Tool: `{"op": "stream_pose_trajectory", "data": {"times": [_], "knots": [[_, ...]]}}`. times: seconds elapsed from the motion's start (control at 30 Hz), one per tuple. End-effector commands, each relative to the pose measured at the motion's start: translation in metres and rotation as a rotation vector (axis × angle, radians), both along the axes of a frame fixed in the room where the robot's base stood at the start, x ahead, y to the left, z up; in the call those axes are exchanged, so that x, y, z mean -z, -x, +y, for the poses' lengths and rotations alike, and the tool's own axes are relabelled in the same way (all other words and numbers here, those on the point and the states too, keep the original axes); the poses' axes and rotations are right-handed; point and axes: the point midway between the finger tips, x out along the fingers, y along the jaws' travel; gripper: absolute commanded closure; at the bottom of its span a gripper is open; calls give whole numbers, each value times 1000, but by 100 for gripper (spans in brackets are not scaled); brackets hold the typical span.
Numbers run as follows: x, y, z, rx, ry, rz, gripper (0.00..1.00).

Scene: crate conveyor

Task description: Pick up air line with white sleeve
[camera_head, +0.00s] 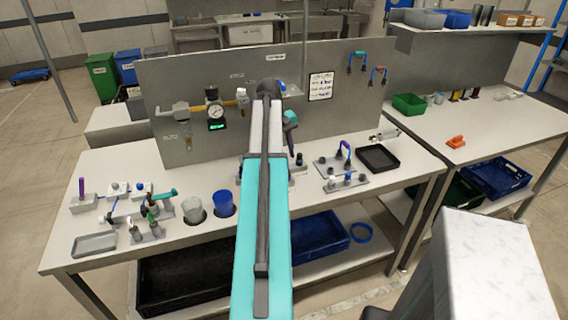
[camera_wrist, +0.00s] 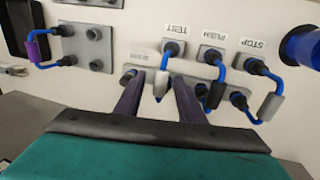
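In the wrist view the air line with the white sleeve (camera_wrist: 161,84) stands below the TEST label, a blue hose with a pale sleeve running from a dark fitting. Its lower end is partly hidden by my fingers. My gripper (camera_wrist: 158,76) has its two dark fingers apart on either side of the sleeve. A gap seems to show beside the sleeve, so I cannot see firm contact. In the head view my gripper (camera_head: 292,152) points down over the bench behind my arm, which hides the air line.
Other blue air lines stand close by: one with a dark sleeve (camera_wrist: 216,94), one with a grey sleeve (camera_wrist: 271,106), one with a purple sleeve (camera_wrist: 38,48). A blue cup (camera_head: 223,204) and a black tray (camera_head: 378,158) are on the bench. An upright panel (camera_head: 340,80) stands behind.

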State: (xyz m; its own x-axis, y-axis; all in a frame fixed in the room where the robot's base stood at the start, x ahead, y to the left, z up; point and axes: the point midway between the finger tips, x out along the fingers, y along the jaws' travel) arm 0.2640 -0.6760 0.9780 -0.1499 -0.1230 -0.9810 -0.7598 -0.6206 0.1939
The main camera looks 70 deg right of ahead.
Motion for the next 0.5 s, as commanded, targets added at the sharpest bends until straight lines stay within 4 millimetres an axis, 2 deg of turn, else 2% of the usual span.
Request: {"op": "stream_pose_trajectory", "data": {"times": [0.37, 0.5], "knots": [[0, 0, 0, 1, 0, 0, 66], [0, 0, 0, 1, 0, 0, 90]]}}
